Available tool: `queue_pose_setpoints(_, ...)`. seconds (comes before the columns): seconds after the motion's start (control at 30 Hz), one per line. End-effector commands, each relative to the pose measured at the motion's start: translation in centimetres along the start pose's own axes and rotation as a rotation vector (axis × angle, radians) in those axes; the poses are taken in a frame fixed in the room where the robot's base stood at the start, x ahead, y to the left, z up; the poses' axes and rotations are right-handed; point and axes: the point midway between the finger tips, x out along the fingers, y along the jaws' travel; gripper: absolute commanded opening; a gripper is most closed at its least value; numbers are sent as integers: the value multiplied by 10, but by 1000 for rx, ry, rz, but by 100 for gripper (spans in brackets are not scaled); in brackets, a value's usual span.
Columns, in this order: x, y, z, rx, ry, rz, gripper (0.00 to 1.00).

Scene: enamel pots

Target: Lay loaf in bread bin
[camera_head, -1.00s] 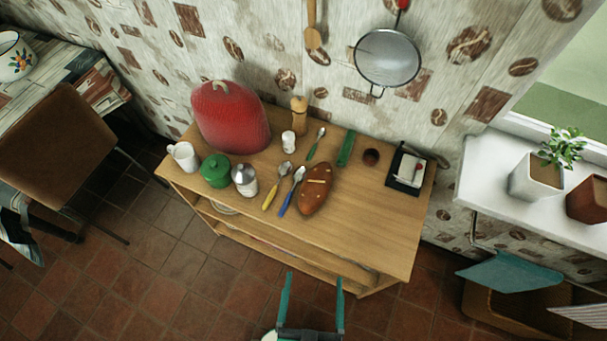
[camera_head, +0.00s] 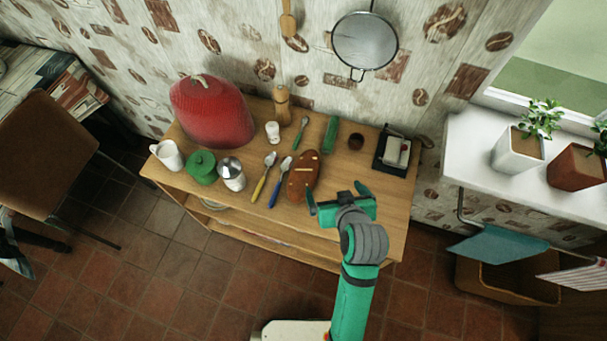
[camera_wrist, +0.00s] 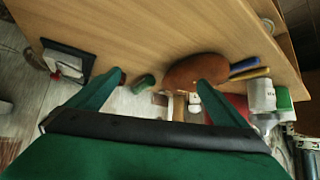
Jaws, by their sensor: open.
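The loaf (camera_head: 303,178) is brown and oval with pale marks on top. It lies on the wooden sideboard (camera_head: 385,222) near its front edge, and it also shows in the wrist view (camera_wrist: 193,70). My gripper (camera_head: 336,192) is open and empty, just right of the loaf and above the sideboard top. In the wrist view its fingers (camera_wrist: 162,82) are spread, with one fingertip overlapping the loaf. No clearly marked bread bin shows. An open tan box (camera_head: 508,284) stands low at the right, partly covered by hanging cloths; I cannot tell whether it is the bin.
A blue-handled spoon (camera_head: 279,185) and a yellow-handled spoon (camera_head: 262,180) lie left of the loaf. A red domed object (camera_head: 212,112), green pot (camera_head: 202,168) and white mug (camera_head: 167,155) stand farther left.

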Motion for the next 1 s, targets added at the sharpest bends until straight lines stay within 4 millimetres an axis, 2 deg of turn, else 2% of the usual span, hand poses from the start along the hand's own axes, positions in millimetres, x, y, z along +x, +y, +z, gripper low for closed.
queue_pose_setpoints(0.03,0,-4,-13,-2,-7,-27,98)
queue_pose_setpoints(0.2,-8,-20,-36,-17,-67,-128,98)
queue_pose_setpoints(0.47,-19,-36,-47,-40,-116,-215,98)
queue_pose_setpoints(0.57,-12,-39,-46,-44,-123,-225,98)
queue_pose_setpoints(0.8,22,-47,-41,-44,-124,-225,98)
queue_pose_setpoints(1.0,34,-50,-39,-44,-123,-223,98)
